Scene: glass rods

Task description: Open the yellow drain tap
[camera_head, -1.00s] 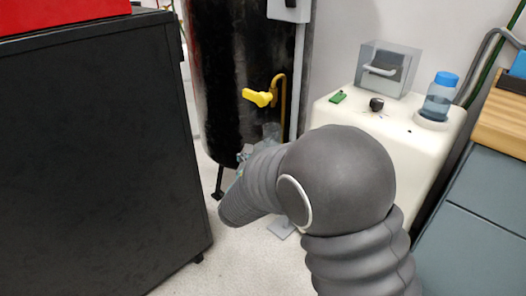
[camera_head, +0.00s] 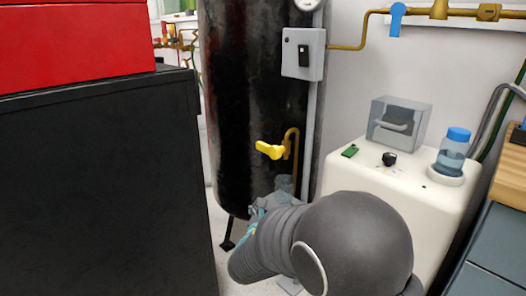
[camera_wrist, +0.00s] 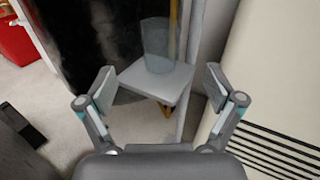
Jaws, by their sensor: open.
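The yellow drain tap (camera_head: 271,149) sits on the front of the tall black tank (camera_head: 228,100), beside a brass pipe that bends downward (camera_head: 296,145). Its lever points left. My gripper (camera_head: 257,212) is below the tap and mostly hidden behind my grey arm. In the wrist view my gripper (camera_wrist: 160,82) is open, its two fingers wide apart with nothing between them. Ahead of it a clear beaker (camera_wrist: 157,45) stands on a small grey platform (camera_wrist: 165,84). A yellow pipe shows behind the beaker; the tap handle cannot be seen there.
A black cabinet (camera_head: 100,190) with a red top unit (camera_head: 75,45) fills the left. A cream unit (camera_head: 400,190) at right carries a clear box (camera_head: 398,125) and a blue-capped bottle (camera_head: 453,150). Floor shows between cabinet and tank.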

